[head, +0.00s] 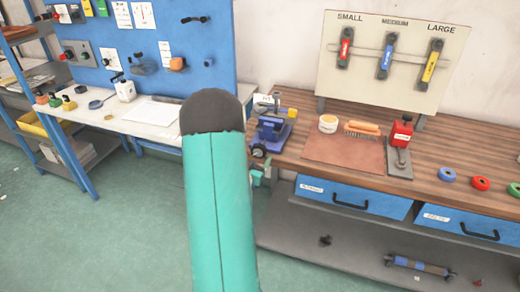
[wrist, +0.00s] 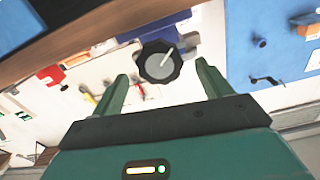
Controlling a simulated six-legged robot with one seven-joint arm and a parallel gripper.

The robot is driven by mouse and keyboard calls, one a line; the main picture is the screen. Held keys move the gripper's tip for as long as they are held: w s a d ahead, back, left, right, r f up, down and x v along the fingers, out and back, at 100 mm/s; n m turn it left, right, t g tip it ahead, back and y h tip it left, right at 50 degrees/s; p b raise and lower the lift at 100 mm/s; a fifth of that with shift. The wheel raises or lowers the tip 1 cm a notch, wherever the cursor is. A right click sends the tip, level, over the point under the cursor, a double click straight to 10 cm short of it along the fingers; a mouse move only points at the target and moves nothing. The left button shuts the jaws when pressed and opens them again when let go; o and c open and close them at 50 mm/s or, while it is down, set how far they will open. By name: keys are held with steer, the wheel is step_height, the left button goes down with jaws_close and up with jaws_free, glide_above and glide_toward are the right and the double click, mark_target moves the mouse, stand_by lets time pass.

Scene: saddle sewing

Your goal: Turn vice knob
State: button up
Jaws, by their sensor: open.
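The blue vice (head: 272,130) stands at the left front corner of the wooden workbench. Its round black knob (head: 258,151) faces the front, just right of my arm. In the wrist view, the knob (wrist: 159,62) shows a pale line on its face and appears between the two fingers of my gripper (wrist: 161,73). The fingers are spread, with a visible gap on each side of the knob. How deep the knob lies between them I cannot tell. In the head view, my arm hides much of my gripper; a small teal part shows below the vice.
The wooden workbench (head: 460,185) carries a brown mat (head: 345,155), a brush (head: 362,127), a red-topped tool (head: 402,133) and coloured rings. Blue drawers (head: 352,196) sit under its front edge. A white table (head: 100,115) stands left. The green floor (head: 110,240) is mostly clear.

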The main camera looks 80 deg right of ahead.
mark_target(258, 152)
steer(key=d, duration=0.5)
steer(key=shift+s+d, duration=0.25)
steer(key=shift+d, duration=0.05)
steer(key=c, duration=1)
